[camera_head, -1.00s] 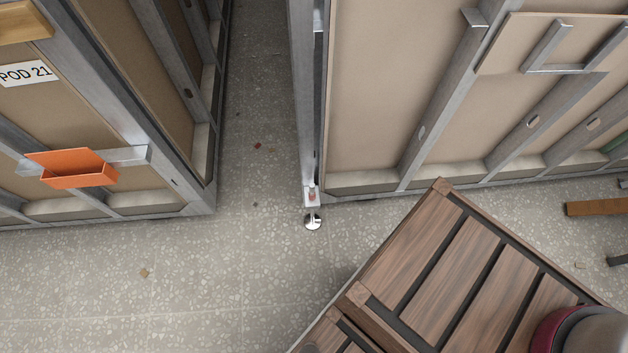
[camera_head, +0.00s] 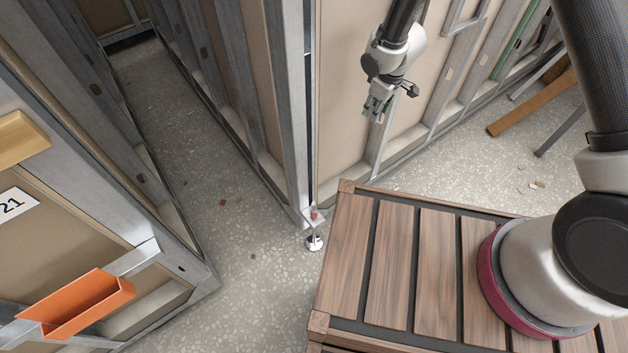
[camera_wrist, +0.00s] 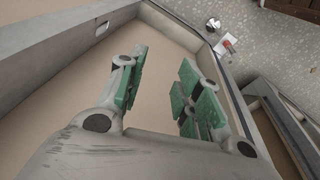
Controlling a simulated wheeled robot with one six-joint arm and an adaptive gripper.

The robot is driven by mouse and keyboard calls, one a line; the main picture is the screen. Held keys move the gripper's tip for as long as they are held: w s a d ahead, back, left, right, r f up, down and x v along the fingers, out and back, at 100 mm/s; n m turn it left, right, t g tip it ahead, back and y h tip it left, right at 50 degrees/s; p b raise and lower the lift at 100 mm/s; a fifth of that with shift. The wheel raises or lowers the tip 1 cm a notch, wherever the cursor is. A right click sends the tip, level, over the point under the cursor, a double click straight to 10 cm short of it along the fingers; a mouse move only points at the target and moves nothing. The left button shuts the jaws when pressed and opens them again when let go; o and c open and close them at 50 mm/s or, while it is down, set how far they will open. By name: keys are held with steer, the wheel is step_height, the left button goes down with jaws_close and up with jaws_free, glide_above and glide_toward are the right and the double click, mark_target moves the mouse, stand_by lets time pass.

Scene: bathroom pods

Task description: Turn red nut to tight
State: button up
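The red nut (camera_head: 314,214) is a small red piece on a bracket at the foot of the metal corner post. Below it is a round shiny levelling foot (camera_head: 314,243) on the floor. In the wrist view the red nut (camera_wrist: 227,43) shows at the upper right, with the foot (camera_wrist: 213,24) just beside it. My gripper (camera_head: 376,110) is up in front of the right pod's panel, above and to the right of the nut, well apart from it. In the wrist view its green-padded fingers (camera_wrist: 163,63) are spread with nothing between them.
The right pod's panel (camera_head: 345,90) and metal frame stand close behind my gripper. An orange bin (camera_head: 85,308) hangs on the left pod. A terrazzo floor gap (camera_head: 235,235) lies between the pods. Loose wood (camera_head: 530,102) lies at the right.

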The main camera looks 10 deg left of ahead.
steer(key=s+a+f+n+g, duration=0.15)
steer(key=s+f, duration=0.25)
steer(key=f, duration=0.4)
steer(key=s+a+f+n+t, duration=0.1)
steer(key=s+a+f, duration=0.2)
steer(key=f, duration=0.4)
steer(key=n+g+y, duration=0.2)
steer(key=n+y, duration=0.1)
steer(key=n, duration=0.1)
glide_above(314, 213)
steer(key=w+d, duration=0.1)
steer(key=d, duration=0.2)
steer(key=shift+t, duration=0.25)
step_height(314, 213, down, 17)
steer(key=shift+a+f, duration=0.1)
steer(key=shift+a, duration=0.05)
steer(key=x, duration=0.6)
steer(key=shift+a, duration=0.15)
steer(key=shift+a+f, duration=0.25)
steer(key=shift+f, duration=0.3)
steer(key=c, duration=0.7)
